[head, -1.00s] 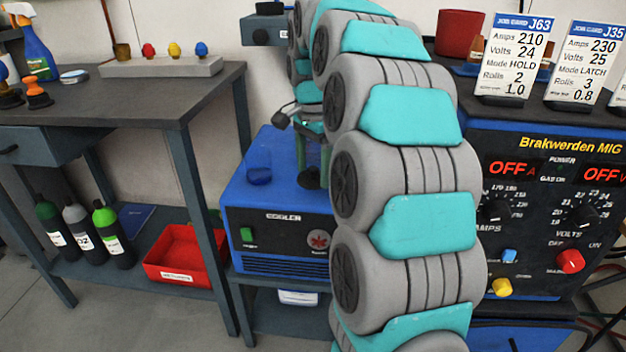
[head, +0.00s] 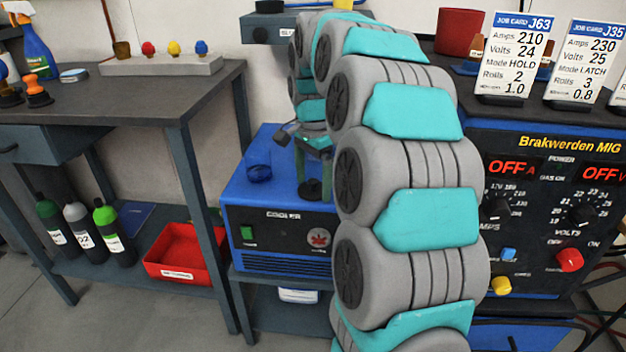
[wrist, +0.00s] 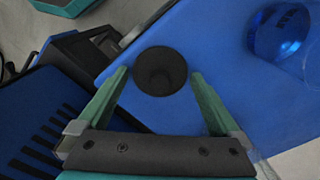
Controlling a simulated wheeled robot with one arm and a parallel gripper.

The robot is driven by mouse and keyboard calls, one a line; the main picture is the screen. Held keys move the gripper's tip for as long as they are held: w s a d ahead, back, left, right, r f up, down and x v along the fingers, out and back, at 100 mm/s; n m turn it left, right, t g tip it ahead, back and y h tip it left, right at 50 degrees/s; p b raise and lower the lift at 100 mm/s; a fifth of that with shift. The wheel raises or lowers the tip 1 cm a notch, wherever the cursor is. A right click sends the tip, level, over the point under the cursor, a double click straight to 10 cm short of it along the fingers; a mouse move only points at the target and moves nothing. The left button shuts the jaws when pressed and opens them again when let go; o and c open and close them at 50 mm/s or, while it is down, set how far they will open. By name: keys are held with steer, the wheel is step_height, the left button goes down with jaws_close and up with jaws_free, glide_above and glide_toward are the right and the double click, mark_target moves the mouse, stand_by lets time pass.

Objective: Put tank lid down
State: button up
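The black round tank lid (wrist: 160,72) is near the edge of the blue cooler top (wrist: 230,105). In the head view the lid (head: 310,190) shows at the front of the cooler (head: 240,190). My gripper (wrist: 161,73) has its two green fingers spread, one on each side of the lid, with a narrow gap on both sides. In the head view my gripper (head: 314,175) is low over the cooler front, partly behind my arm. I cannot tell whether the lid fully rests on the cooler. A blue see-through container (wrist: 278,30) stands on the cooler top.
My arm hides the cooler's right side. The Brakwerden MIG welder (head: 545,200) stands at the right, with job cards (head: 522,58) on top. A workbench (head: 100,105) is at the left, with a red bin (head: 185,250) and several bottles below.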

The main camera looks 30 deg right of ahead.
mark_target(313, 181)
step_height(313, 181, up, 12)
steer(key=shift+r, duration=0.15)
stand_by(0.7)
steer(key=shift+s+a, duration=0.1)
steer(key=s+a+f+n+g, duration=0.1)
steer(key=s+a+f+n, duration=0.35)
steer(key=s, duration=0.25)
steer(key=s+a+f+n, duration=0.35)
steer(key=s+a, duration=0.25)
steer(key=s, duration=0.2)
steer(key=s+a+f+n, duration=0.2)
steer(key=s+f+n, duration=0.2)
steer(key=s, duration=0.5)
steer(key=s+a+f+n, duration=0.2)
steer(key=s+f+n, duration=0.1)
steer(key=s+f, duration=0.5)
steer(key=shift+s+a+n+g, duration=0.2)
steer(key=shift+s+n+g, duration=0.2)
steer(key=shift+s, duration=0.05)
